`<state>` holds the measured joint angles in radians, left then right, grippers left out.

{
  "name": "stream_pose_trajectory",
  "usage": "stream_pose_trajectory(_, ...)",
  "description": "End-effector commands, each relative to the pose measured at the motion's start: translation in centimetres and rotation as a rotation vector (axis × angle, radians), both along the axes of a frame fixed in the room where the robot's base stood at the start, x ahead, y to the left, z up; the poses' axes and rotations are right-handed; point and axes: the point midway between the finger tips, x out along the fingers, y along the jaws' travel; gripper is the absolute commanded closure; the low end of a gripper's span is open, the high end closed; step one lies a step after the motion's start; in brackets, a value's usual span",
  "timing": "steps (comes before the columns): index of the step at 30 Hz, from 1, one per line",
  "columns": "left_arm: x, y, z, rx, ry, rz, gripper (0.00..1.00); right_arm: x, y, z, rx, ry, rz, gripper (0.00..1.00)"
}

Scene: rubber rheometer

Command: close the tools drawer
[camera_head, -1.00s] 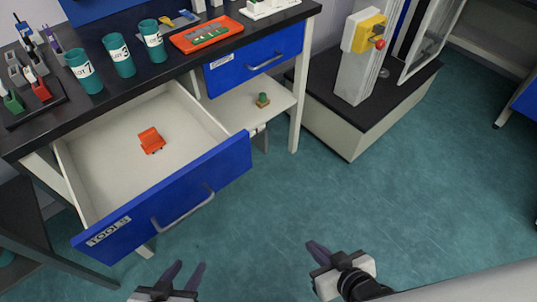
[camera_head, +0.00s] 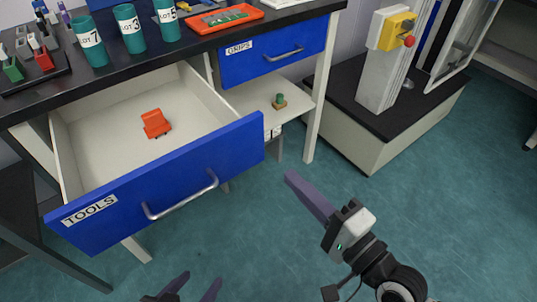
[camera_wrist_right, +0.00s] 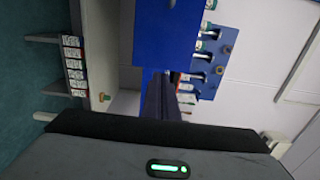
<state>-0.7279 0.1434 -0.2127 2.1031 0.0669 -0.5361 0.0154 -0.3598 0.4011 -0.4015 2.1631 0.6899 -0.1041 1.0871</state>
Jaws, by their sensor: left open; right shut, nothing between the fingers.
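The tools drawer (camera_head: 160,185) has a blue front with a "TOOLS" label and a grey bar handle (camera_head: 181,196). It is pulled well out from the bench, and an orange object (camera_head: 155,123) lies inside it. My right gripper (camera_head: 290,176) is shut and empty, its fingers pointing up and left, to the right of the drawer front and apart from it. Its dark fingers also show in the right wrist view (camera_wrist_right: 160,98). My left gripper (camera_head: 196,285) is open and empty at the bottom edge, below the drawer front and its handle.
The blue grips drawer (camera_head: 273,52) is shut, above an open shelf (camera_head: 255,100) with a small green-topped item (camera_head: 279,101). Teal lot cups (camera_head: 129,29) and an orange tray (camera_head: 225,18) stand on the black bench top. A machine on a pedestal (camera_head: 370,125) stands right; floor between is clear.

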Motion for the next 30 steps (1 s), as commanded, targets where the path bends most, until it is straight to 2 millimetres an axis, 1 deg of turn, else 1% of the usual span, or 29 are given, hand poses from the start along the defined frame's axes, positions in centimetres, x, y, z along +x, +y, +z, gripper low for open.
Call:
stream_pose_trajectory(1, -0.1, 0.0, -0.2, 0.0, 0.001, 0.0, 0.44, 1.1, 0.7, 0.2, 0.005, -0.005, -0.002, 1.0)
stream_pose_trajectory(6, -0.1, 0.0, -0.4, -0.002, 0.0, 0.001, 0.44, 4.1, 2.7, 0.0, 0.002, -0.002, -0.001, 1.0)
stream_pose_trajectory(12, 0.0, -0.1, -0.7, -0.006, -0.001, 0.003, 0.44, 6.6, 4.5, 0.0, 0.0, -0.002, 0.001, 1.0)
stream_pose_trajectory(18, 0.1, -0.1, -0.6, -0.01, -0.008, 0.004, 0.44, 7.7, 5.2, -0.1, -0.002, 0.0, 0.001, 1.0)
stream_pose_trajectory(30, 0.2, -0.1, -0.4, -0.012, -0.01, 0.005, 0.44, 7.8, 5.2, 0.0, -0.003, -0.001, 0.0, 1.0)
